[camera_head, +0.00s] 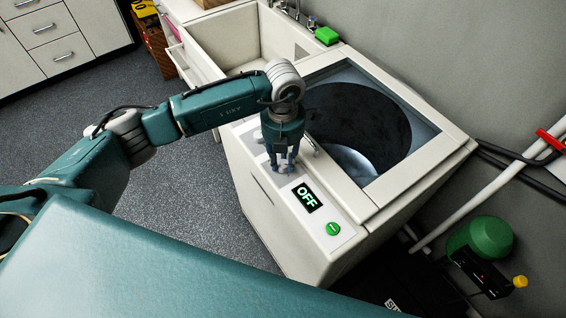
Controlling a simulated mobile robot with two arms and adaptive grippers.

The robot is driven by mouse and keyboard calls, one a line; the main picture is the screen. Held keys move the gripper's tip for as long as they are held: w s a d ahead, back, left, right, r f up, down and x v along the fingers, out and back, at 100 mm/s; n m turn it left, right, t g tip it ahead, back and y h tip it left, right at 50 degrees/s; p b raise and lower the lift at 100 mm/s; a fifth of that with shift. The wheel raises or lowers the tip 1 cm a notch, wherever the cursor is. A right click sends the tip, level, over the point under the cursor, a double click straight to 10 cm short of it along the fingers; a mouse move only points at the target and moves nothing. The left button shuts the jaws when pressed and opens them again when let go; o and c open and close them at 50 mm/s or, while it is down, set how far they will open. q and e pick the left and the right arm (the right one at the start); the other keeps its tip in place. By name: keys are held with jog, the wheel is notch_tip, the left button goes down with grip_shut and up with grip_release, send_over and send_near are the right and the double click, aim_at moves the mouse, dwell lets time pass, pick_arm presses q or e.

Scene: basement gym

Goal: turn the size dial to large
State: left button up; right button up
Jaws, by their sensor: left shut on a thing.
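The washing machine (352,222) is a white top-loader with a glass lid over a dark drum. Its front control panel carries a display (307,197) reading "OFF" and a round green button (333,228). My left gripper (282,167) points down at the panel, left of the display, with its fingers shut on a small pale knob, which looks like the size dial. The fingers hide most of the knob, so its setting cannot be read. My right gripper is not in view.
A white sink (226,45) with a tap stands behind the washer, with a green sponge (327,36) on its ledge. Pipes run along the wall at right, near a green round container (480,238). Grey floor is clear at left.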

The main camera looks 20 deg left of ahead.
aim_at(283, 164)
pick_arm(q)
jog(key=m+b, duration=0.2)
jog(key=b, duration=0.1)
jog(key=m+b, duration=0.3)
jog(key=shift+w+f, duration=0.1)
jog(key=shift+f, duration=0.1)
jog(key=shift+r+m+b, duration=0.2)
jog(key=shift+m+b, duration=0.9)
jog(key=shift+b, duration=0.5)
jog(key=shift+r, duration=0.1)
jog(key=o, duration=1.2)
jog(key=shift+c, duration=0.2)
notch_tip(283, 164, up, 12)
